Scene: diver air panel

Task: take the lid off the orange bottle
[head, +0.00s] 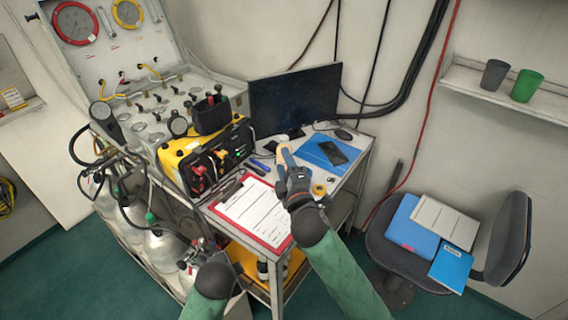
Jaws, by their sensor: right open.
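My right gripper (287,160) reaches over the white table, its fingers pointing at the back of it. It is open. A small pale-orange object (282,148) shows at its fingertips, with a bluish part beside it. It may be the orange bottle, mostly hidden by the gripper; I cannot make out a lid, or whether the fingers touch it. My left gripper (200,252) is low at the left, in front of the gas cylinders and beside the table. Its fingers are too small and cluttered to tell their state.
A red clipboard (268,226), a blue folder (313,151) with a dark phone or tablet, a yellow tape roll (319,190) and a monitor (296,98) crowd the table. A yellow-black unit (207,157) stands at left. A chair (509,238) with folders stands right.

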